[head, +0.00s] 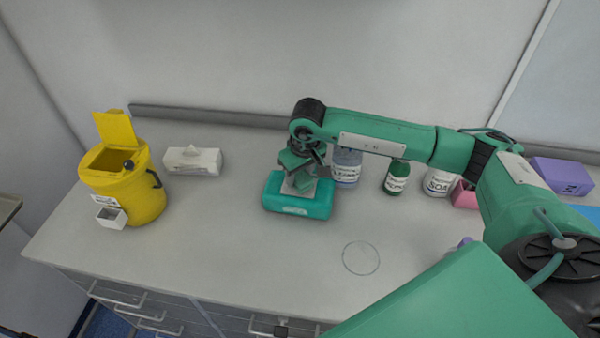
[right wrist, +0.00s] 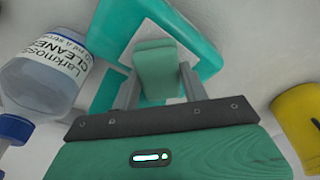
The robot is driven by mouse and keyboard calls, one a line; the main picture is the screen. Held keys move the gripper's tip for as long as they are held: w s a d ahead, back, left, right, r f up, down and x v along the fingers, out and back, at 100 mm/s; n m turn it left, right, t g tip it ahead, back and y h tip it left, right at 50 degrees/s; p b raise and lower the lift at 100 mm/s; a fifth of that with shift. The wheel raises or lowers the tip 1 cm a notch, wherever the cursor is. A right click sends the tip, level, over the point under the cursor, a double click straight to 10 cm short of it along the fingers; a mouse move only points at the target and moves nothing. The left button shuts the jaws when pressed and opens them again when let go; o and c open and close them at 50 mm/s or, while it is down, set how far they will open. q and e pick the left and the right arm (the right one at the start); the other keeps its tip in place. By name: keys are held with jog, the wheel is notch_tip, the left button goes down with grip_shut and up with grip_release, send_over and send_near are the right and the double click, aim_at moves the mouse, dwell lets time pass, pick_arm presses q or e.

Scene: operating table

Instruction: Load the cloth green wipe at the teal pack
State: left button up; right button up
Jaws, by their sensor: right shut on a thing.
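The teal pack (head: 300,206) lies on the counter below my right gripper (head: 297,184). It has a pale patch on top and also shows in the right wrist view (right wrist: 208,38). In the right wrist view my right gripper (right wrist: 158,90) is shut on the green wipe (right wrist: 158,66), a small folded green piece between its two grey fingers. The wipe is over the pack's pale top. I cannot tell whether it touches the pack or how far it is in. My left gripper is not in view.
A cleaner bottle (head: 346,170) stands close right of the pack. A green bottle (head: 396,178), a soap bottle (head: 438,182) and a purple box (head: 561,176) are farther right. A tissue box (head: 193,162) and a yellow bin (head: 128,185) are left. The front counter is clear around a thin circle (head: 361,275).

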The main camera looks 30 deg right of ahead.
aim_at(300, 176)
jog(key=shift+f+b, duration=0.5)
jog(key=shift+b, duration=0.05)
dwell(0.5)
jog(key=shift+s+f+b, duration=0.1)
jog(key=shift+f+b, duration=0.05)
jog(key=shift+b, duration=0.35)
dwell(1.9)
jog(key=shift+r+p, duration=0.85)
jog(key=shift+r, duration=2.75)
